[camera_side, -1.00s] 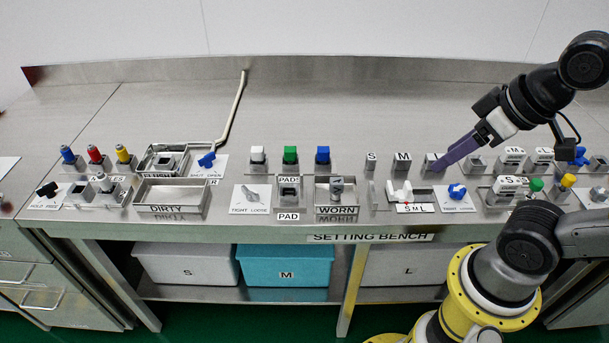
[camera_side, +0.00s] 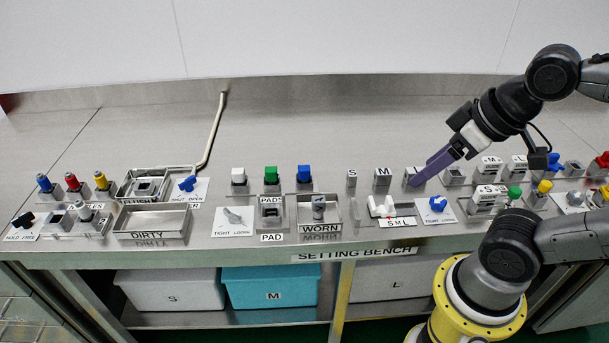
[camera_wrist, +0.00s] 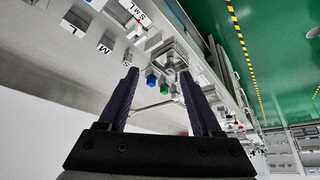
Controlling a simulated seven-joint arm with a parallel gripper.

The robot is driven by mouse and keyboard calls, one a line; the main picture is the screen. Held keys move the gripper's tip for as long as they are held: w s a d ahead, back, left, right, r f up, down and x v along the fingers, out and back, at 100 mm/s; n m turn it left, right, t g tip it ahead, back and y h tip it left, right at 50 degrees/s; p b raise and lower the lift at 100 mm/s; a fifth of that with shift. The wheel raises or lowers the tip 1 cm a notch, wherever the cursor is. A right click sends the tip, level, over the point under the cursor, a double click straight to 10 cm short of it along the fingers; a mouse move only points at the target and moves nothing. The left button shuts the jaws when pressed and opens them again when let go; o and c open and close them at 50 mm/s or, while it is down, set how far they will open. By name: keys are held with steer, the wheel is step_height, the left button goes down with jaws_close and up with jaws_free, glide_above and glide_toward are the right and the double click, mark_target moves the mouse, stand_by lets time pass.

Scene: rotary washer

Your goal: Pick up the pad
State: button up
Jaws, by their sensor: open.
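Three small blocks with white (camera_side: 239,175), green (camera_side: 271,174) and blue (camera_side: 304,174) tops stand in a row behind the PADS label. In front of them is a grey holder (camera_side: 271,211) marked PAD. A grey piece (camera_side: 319,207) stands in the WORN tray (camera_side: 333,221). I cannot tell which of these is the pad. My gripper (camera_side: 415,182) is open, with its purple fingers over the L block, right of the pad area. In the wrist view my open gripper (camera_wrist: 159,72) has blue (camera_wrist: 151,80) and green (camera_wrist: 164,88) tops between the fingers, farther off.
Small S (camera_side: 352,177) and M (camera_side: 382,177) blocks stand left of my fingers. A white piece on the SML plate (camera_side: 397,223) and a blue knob (camera_side: 438,204) are in front. The DIRTY tray (camera_side: 152,235) is at left.

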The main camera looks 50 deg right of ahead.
steer(key=w+r+m+g, duration=0.1)
steer(key=w+r+m, duration=0.4)
steer(key=m, duration=0.5)
steer(key=w+r+m+g, duration=0.1)
steer(key=w+r+m, duration=0.2)
steer(key=w+m, duration=0.5)
steer(key=m+g, duration=0.4)
steer(key=m, duration=0.5)
glide_above(304, 167)
step_height(304, 167, down, 20)
steer(key=shift+s+a+r, duration=0.1)
steer(key=shift+s, duration=0.05)
steer(key=shift+f, duration=2.9)
